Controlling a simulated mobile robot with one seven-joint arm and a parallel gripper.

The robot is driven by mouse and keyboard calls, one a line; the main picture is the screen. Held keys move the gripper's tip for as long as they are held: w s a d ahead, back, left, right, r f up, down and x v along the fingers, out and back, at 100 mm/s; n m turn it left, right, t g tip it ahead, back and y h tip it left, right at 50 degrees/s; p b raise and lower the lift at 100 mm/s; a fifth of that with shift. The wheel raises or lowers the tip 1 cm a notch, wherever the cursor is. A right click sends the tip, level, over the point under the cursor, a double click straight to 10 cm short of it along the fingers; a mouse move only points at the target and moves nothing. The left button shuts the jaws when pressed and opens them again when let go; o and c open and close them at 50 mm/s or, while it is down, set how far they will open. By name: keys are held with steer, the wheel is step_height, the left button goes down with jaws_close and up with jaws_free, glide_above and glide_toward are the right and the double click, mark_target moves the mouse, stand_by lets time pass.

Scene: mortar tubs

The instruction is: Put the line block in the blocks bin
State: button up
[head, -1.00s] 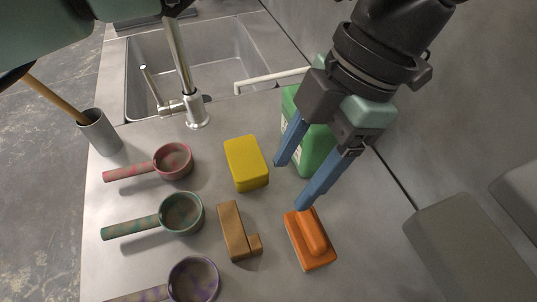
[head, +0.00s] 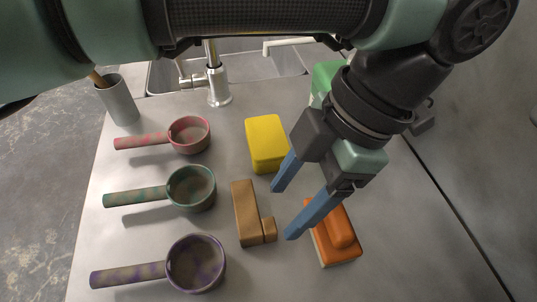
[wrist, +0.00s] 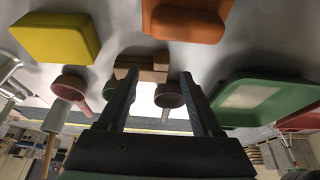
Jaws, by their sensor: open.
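The line block (head: 246,213), a brown wooden piece with a small step at one end, lies on the grey worktop between the yellow block-shaped item and the purple pan. In the wrist view the line block (wrist: 146,66) shows beyond and between the fingertips. My gripper (head: 285,212) is open and empty, its two blue fingers just right of the line block in the head view. My gripper (wrist: 158,78) also shows open in the wrist view.
A yellow sponge-like block (head: 267,143) and an orange-handled float (head: 336,236) lie close to my gripper. Red (head: 189,134), green (head: 191,187) and purple (head: 196,262) pans stand at left. A grey cup (head: 118,101), tap (head: 218,88) and green container (head: 326,75) stand farther back.

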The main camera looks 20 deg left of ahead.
mark_target(253, 211)
steer(key=b+x, duration=0.1)
steer(key=x, duration=0.1)
steer(key=b+x, duration=0.1)
steer(key=x, duration=0.1)
steer(key=shift+d+f+b, duration=0.15)
steer(key=shift+f+b, duration=0.15)
steer(key=shift+b, duration=0.1)
steer(key=shift+r, duration=0.1)
jaws_close()
